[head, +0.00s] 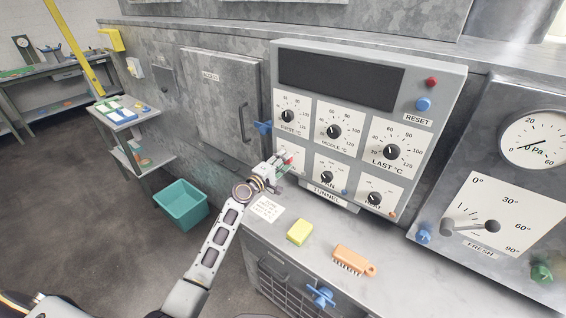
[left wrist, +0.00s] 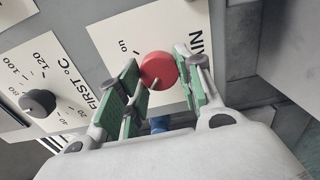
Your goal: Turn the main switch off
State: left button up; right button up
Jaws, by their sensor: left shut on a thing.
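The main switch is a round red knob (left wrist: 158,70) on a white plate of the grey control panel (head: 422,75). In the left wrist view the word "on" is printed beside the knob, and a short pale pointer stands out from it. In the head view the knob (head: 288,158) is small and partly covered at the panel's lower left. My left gripper (head: 282,165) reaches it from the lower left; its green-padded fingers are shut on the knob, one on each side. Other lettering on the plate is partly hidden by the fingers. My right gripper is not in view.
Black dial knobs (head: 334,131) sit close by on the panel. A yellow sponge (head: 300,232), an orange brush (head: 353,260) and a paper note (head: 267,208) lie on the ledge below. A teal bin (head: 181,204) stands on the floor at left.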

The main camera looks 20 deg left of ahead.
pick_arm(q)
jog(key=o, duration=1)
jog(key=shift+a, duration=0.1)
jog(key=shift+v, duration=5.95)
jog(key=shift+s, duration=0.1)
